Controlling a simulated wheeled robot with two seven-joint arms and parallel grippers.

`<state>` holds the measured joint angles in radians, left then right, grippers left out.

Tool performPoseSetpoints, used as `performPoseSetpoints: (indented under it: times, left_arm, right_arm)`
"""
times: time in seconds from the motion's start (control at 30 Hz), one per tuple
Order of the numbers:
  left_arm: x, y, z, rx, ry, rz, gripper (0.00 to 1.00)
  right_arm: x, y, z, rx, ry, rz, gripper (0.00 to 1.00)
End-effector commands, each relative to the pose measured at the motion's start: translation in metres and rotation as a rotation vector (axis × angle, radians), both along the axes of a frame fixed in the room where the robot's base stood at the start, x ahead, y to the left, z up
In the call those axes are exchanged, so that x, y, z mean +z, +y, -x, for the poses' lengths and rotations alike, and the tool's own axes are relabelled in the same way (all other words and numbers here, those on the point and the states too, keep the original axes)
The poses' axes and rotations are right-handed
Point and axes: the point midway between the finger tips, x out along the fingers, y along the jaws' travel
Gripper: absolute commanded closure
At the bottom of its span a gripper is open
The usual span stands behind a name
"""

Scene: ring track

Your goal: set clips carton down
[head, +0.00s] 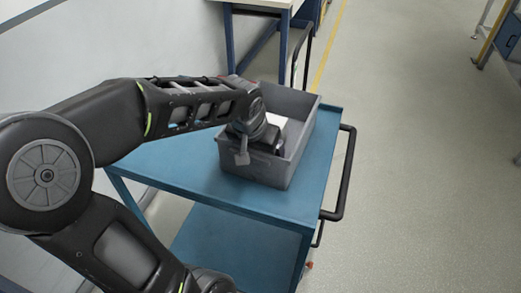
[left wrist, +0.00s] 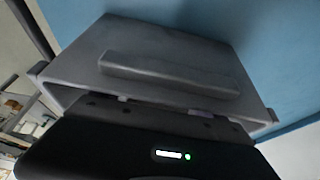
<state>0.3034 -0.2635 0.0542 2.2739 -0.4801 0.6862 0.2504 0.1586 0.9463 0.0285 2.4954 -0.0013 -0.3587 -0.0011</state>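A grey open crate (head: 303,137) stands on the blue cart (head: 205,178). My left arm reaches over the crate's near left side, and my left gripper (head: 262,143) points down at its near end. The gripper's fingertips are hidden, so I cannot tell whether it is open or shut. A white patch (head: 277,120) shows inside the crate behind the gripper. It may be the clips carton, but I cannot tell. In the left wrist view the crate's outer end wall (left wrist: 150,40) with a raised ledge is above the dark gripper body. No carton shows there. My right gripper is not in view.
The cart has a black push handle (head: 345,175) on its right and a lower shelf (head: 225,250). A white-topped bench (head: 285,8) stands behind it, near the pale wall (head: 110,45) at left. The floor (head: 430,170) at right is clear.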

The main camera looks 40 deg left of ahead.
Motion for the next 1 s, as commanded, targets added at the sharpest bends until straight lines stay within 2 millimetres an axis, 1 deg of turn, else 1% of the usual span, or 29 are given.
performPoseSetpoints:
  times: [0.27,0.37,0.47,0.57,0.9,1.0]
  left_arm:
    - [0.001,0.000,0.000,0.000,0.000,0.000,0.15]
    - [0.005,0.000,0.000,0.000,0.000,0.000,0.15]
    - [0.013,-0.001,0.003,0.000,-0.002,-0.001,0.15]
    - [0.027,-0.002,0.008,0.001,-0.004,-0.001,0.15]
    - [0.092,-0.009,0.034,0.000,-0.005,-0.001,0.15]
    - [0.105,-0.011,0.040,-0.001,-0.003,-0.001,0.15]
  right_arm:
    - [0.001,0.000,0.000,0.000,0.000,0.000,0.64]
    - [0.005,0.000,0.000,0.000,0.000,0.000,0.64]
    - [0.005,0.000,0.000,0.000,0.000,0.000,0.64]
    - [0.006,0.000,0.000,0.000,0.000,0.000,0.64]
    - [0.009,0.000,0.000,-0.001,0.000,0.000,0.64]
    - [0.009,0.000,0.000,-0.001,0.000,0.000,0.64]
